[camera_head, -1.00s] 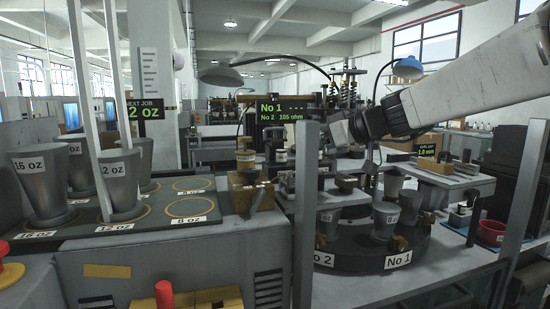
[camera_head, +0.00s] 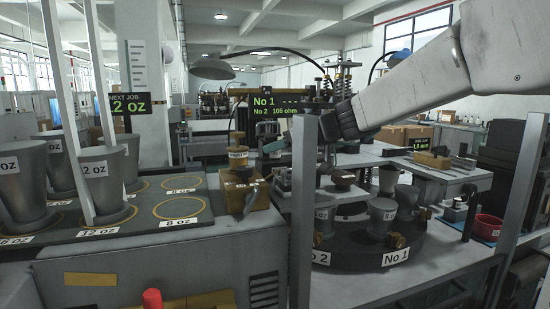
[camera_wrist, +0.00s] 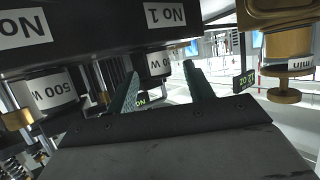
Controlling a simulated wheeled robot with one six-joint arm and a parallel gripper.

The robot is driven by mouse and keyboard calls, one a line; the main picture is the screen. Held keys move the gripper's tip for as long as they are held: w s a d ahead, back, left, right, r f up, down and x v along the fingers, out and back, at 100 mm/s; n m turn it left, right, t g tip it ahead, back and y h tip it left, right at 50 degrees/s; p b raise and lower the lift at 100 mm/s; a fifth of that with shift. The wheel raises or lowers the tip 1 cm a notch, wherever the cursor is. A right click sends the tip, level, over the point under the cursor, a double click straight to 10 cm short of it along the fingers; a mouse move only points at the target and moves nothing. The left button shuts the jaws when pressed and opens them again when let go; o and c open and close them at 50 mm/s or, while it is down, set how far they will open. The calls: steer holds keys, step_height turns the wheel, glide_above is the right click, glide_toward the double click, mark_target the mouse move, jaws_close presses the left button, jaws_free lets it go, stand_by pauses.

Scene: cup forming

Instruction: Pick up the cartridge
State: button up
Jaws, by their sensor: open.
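In the wrist view, a dark cylinder with a white label ending in "0 W" (camera_wrist: 158,62), likely a cartridge, shows between my fingertips; the view is upside down. A second grey cylinder, labelled "500 W" (camera_wrist: 46,92), is at the left, outside the fingers. My gripper (camera_wrist: 163,78) is open, with a teal finger on each side and nothing visibly held. I cannot tell how far the fingertips are from the cylinder. In the head view my gripper (camera_head: 276,138) is above the left side of the machine, partly hidden by a grey post.
The grey upright post (camera_head: 303,190) stands in front of my gripper. Brass-and-dark fixture (camera_head: 240,185) is to the left, beside the rack of cups (camera_head: 98,175). A round turntable (camera_head: 360,252) marked No 1 and No 2 carries cups below. A red bowl (camera_head: 487,227) is at right.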

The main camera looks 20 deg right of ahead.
steer(key=c, duration=1.1)
steer(key=shift+r, duration=0.15)
step_height(320, 180, up, 10)
